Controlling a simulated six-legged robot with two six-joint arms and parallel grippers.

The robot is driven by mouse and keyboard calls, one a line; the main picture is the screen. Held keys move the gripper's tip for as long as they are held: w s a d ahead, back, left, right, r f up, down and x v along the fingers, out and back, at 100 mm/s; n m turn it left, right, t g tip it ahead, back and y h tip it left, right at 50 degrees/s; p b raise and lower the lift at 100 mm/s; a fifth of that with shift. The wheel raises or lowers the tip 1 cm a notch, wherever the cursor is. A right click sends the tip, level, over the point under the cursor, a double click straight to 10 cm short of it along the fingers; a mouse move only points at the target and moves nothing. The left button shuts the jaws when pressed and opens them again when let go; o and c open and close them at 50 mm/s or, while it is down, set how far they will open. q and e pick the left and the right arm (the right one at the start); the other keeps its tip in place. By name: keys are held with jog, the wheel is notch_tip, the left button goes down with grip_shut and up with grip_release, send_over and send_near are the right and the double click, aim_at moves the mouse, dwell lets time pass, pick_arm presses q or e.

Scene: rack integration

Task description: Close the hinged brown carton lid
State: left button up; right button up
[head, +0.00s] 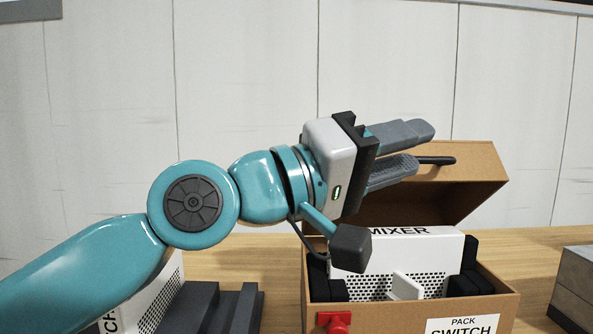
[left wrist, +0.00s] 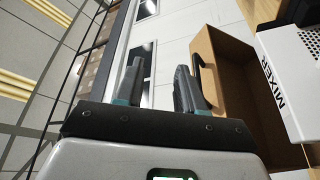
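The brown carton (head: 400,317) stands on the table at the lower right of the head view. Its hinged lid (head: 482,172) is raised at the back, so the carton is open. A black handle bar (head: 438,160) sticks out from the lid. A white MIXER unit (head: 435,248) sits inside between black supports. My left gripper (head: 422,147) is open and empty, in front of the lid with its fingers close to the bar; contact cannot be told. The left wrist view shows the fingers (left wrist: 158,68) apart and the lid (left wrist: 228,75) to their right. My right gripper is not in view.
A dark grey slotted block (head: 210,308) and a white unit (head: 150,300) stand left of the carton. A grey block (head: 575,285) stands at the right edge. Bare wooden table (head: 530,250) shows behind the carton.

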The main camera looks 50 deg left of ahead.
pick_arm(q)
jog(key=v, duration=1.1)
jog(key=shift+s+r, duration=0.2)
dwell(0.4)
jog(key=shift+d+p, duration=0.1)
jog(key=shift+p, duration=0.2)
